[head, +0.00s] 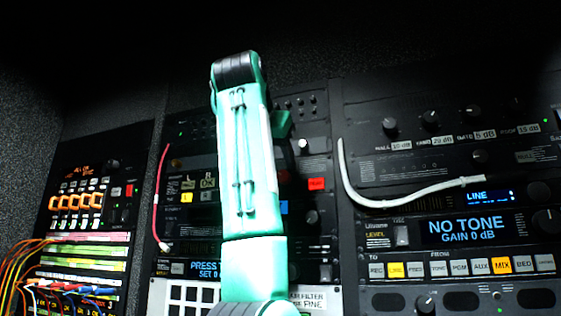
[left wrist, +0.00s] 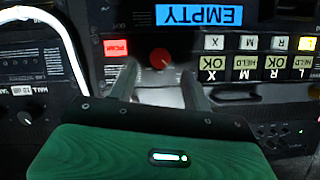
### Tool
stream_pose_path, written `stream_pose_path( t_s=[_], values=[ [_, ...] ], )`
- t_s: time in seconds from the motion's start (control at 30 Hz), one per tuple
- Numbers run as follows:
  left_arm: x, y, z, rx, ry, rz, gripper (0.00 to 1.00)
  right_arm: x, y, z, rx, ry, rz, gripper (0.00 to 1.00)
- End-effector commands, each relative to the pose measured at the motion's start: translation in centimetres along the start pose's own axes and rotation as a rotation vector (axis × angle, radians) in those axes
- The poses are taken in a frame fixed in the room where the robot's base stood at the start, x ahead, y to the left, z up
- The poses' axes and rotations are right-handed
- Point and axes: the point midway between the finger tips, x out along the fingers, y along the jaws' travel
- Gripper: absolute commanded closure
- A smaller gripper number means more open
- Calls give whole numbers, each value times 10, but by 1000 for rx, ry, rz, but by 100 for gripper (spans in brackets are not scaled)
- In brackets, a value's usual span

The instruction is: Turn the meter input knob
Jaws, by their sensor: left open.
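A round red knob (left wrist: 160,58) sits on the rack panel in the left wrist view, which shows the panel upside down. It is beside a lit red PEAK button (left wrist: 116,48). I cannot read a label that marks it as the meter input knob. My left gripper (left wrist: 160,71) is open, its two fingers pointing at the panel on either side of the red knob. I cannot tell whether they touch it. In the head view my left arm covers much of that panel, and the red knob is hidden. My right gripper is in neither view.
A white cable (head: 400,198) droops across the right rack, close to my left gripper in the wrist view. A red cable (head: 159,200) hangs left of my arm. The NO TONE display (head: 465,229) and several knobs are at right. Colored patch cords (head: 25,262) are at far left.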

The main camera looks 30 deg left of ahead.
Motion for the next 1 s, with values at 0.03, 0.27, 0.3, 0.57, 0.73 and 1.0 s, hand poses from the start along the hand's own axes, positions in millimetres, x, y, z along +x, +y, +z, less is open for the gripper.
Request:
stream_pose_path(
  t_s=[0.03, 0.27, 0.3, 0.57, 0.73, 1.0],
  values=[
    [6, -2, -4, -1, -2, -1, 50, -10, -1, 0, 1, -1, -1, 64],
    [33, 0, -1, 1, -3, 1, 50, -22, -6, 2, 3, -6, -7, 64],
    [36, 0, -1, 1, -2, 1, 50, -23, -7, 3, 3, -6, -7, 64],
    [46, 0, 0, 1, 0, 0, 50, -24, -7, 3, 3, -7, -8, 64],
    [46, 0, 0, 1, 0, 0, 50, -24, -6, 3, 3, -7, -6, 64],
    [46, 0, 0, 1, 0, 0, 95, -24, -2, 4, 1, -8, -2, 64]
  ],
)
